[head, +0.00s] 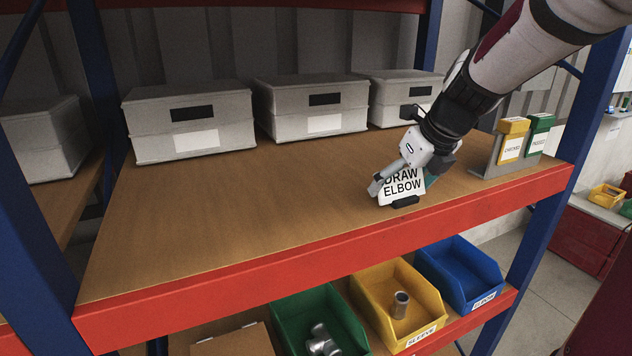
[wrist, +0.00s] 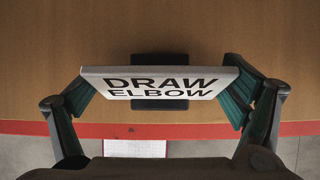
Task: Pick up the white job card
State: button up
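The white job card (head: 403,185) reads "DRAW ELBOW" and stands near the front edge of the wooden shelf. It also shows in the wrist view (wrist: 155,72), spanning the space between my two fingers. My gripper (head: 404,187) comes down from the upper right, with a finger against each side edge of the card. In the wrist view my gripper (wrist: 158,95) has its green pads touching the card's left and right ends. A small black holder (head: 405,202) sits at the card's foot. I cannot tell whether the card is clear of the holder.
Several grey lidded boxes (head: 188,110) line the shelf's back. A grey rack (head: 495,170) with yellow and green cards stands to the right. A red beam (head: 200,303) edges the shelf. Green, yellow (head: 372,290) and blue (head: 455,265) bins sit below. The shelf's left is clear.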

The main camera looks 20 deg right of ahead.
jog(key=c, duration=0.3)
jog(key=shift+c, duration=0.2)
jog(key=shift+r, duration=0.1)
